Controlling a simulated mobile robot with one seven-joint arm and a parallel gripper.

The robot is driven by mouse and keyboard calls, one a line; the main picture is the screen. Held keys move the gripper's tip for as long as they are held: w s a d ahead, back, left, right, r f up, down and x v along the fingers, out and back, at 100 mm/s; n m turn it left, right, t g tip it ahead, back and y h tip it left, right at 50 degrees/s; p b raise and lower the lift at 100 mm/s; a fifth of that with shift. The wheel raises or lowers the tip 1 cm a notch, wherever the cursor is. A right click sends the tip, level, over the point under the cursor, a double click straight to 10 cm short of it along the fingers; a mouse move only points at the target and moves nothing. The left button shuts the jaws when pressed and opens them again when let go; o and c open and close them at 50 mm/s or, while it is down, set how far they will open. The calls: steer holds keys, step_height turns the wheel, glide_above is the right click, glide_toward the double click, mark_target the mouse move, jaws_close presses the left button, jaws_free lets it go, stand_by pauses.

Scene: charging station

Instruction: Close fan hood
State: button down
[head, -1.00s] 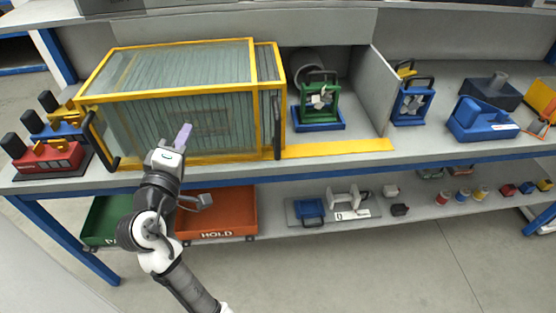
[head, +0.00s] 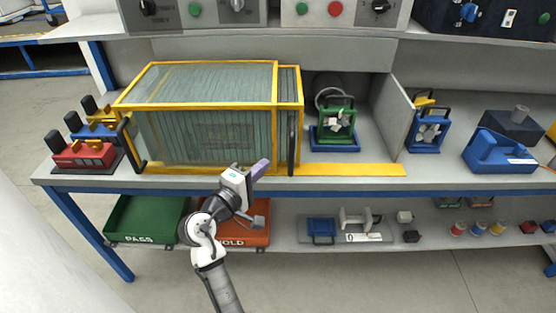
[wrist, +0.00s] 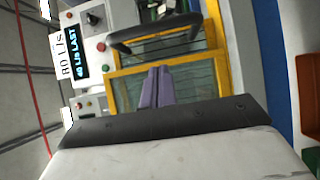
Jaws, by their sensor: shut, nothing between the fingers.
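The fan hood (head: 205,105) is a yellow-framed box with clear, ribbed panels, on the left part of the bench. A black upright handle (head: 291,130) is at its right end. Another black handle (head: 130,145) is at its left end. To the right of the hood, a green fan (head: 334,122) on a blue base stands uncovered behind a yellow rail (head: 350,170). My gripper (head: 264,166) is in front of the hood's lower right part, left of the right handle. Its purple fingers (wrist: 157,88) are together and empty. In the wrist view a black handle (wrist: 155,32) lies beyond the fingertips.
A grey divider (head: 391,115) stands right of the green fan, with a blue fan (head: 428,130) beyond it. Green (head: 145,218) and orange (head: 262,236) trays are on the lower shelf.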

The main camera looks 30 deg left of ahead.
steer(key=w+d+p, duration=0.1)
steer(key=w+d, duration=0.2)
steer(key=shift+w, duration=0.3)
stand_by(0.3)
